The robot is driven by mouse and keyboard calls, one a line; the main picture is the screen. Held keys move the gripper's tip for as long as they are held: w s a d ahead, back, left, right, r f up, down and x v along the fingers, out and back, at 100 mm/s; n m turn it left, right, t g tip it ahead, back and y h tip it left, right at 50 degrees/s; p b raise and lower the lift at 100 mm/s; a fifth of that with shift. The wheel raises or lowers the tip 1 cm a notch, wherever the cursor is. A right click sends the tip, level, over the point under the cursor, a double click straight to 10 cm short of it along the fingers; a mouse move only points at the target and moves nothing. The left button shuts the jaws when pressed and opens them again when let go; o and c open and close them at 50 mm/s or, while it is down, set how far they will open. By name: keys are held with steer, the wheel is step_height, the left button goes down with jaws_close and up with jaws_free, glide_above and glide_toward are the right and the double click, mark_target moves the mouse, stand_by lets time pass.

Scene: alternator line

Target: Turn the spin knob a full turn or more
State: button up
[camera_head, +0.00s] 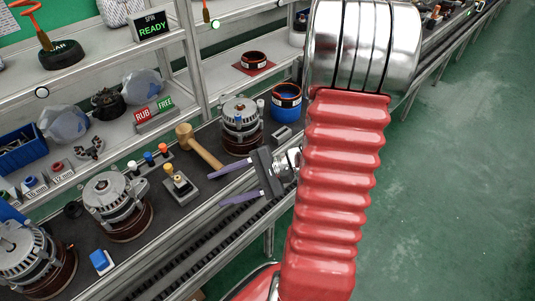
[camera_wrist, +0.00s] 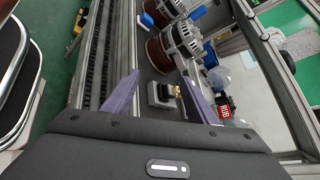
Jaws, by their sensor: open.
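A small grey stand (camera_head: 181,187) with an upright orange-yellow knob (camera_head: 168,168) sits on the dark bench top. No label shows which part is the spin knob; this is the knob nearest my gripper. My gripper (camera_head: 218,187) is open, with two purple fingers pointing left toward the stand, apart from it. In the wrist view, the stand (camera_wrist: 158,102) shows between my open fingers (camera_wrist: 160,76), with a brass-coloured part on its right side. A "SPIN READY" sign (camera_head: 151,26) hangs on the rack above.
Alternators stand at left (camera_head: 113,202) and behind my gripper (camera_head: 240,122). A wooden mallet (camera_head: 199,147) lies just behind the stand, beside several coloured pegs (camera_head: 148,159). A blue block (camera_head: 102,261) is at the front left. A rail runs along the bench's near edge.

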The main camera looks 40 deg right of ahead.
steer(key=s+a+r+n+g+h, duration=0.65)
steer(key=a+n, duration=0.25)
steer(key=n, duration=0.2)
step_height(320, 180, up, 8)
steer(key=n+t+h, duration=0.4)
steer(key=h, duration=0.1)
steer(key=shift+s+r+n, duration=0.15)
steer(key=shift+s+n, duration=0.05)
steer(key=shift+n, duration=0.1)
steer(key=shift+c, duration=0.7)
